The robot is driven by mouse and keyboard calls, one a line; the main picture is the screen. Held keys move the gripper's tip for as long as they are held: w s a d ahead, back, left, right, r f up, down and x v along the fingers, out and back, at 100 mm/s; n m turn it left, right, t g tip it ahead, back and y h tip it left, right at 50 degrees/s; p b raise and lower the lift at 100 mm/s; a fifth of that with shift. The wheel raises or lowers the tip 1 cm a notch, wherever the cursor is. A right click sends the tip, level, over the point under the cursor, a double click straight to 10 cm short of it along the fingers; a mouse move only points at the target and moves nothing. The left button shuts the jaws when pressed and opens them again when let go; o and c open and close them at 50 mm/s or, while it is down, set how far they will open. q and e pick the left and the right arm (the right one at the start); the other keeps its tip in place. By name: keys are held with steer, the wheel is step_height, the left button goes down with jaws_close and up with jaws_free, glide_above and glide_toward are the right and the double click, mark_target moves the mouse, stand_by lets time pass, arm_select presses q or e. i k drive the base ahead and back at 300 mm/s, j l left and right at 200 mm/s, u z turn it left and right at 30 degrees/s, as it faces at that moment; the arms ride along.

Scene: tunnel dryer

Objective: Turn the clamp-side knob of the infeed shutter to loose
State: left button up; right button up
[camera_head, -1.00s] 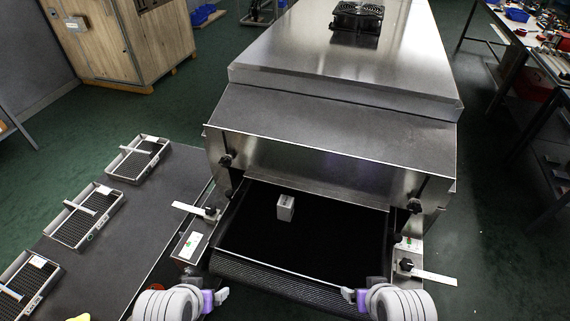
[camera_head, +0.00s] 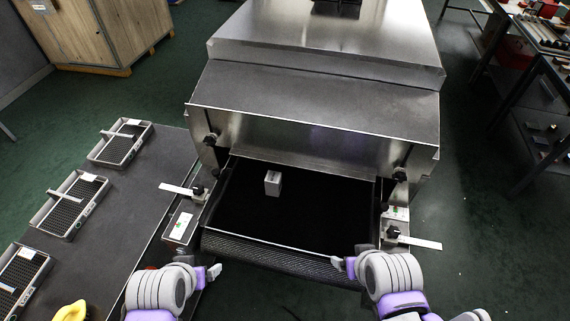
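The infeed shutter (camera_head: 300,148) is a metal plate across the dryer's mouth, above the black belt (camera_head: 320,210). A black knob (camera_head: 211,139) sits at its left end and another black knob (camera_head: 400,174) at its right end. Lower black knobs with pale flat bars sit on the left (camera_head: 198,190) and right (camera_head: 392,233) side rails. I cannot tell which knob is the clamp-side one. My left gripper (camera_head: 214,272) and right gripper (camera_head: 338,265) are in front of the belt's near end, apart from all knobs. Their fingers are too small to judge.
A small pale box (camera_head: 273,184) stands on the belt. A side table (camera_head: 110,225) at left holds several mesh trays (camera_head: 70,203) and a yellow object (camera_head: 70,311). A wooden cabinet (camera_head: 90,35) stands back left, a workbench (camera_head: 540,50) right. Floor to the right is clear.

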mark_target(400, 176)
steer(key=z, duration=1.3)
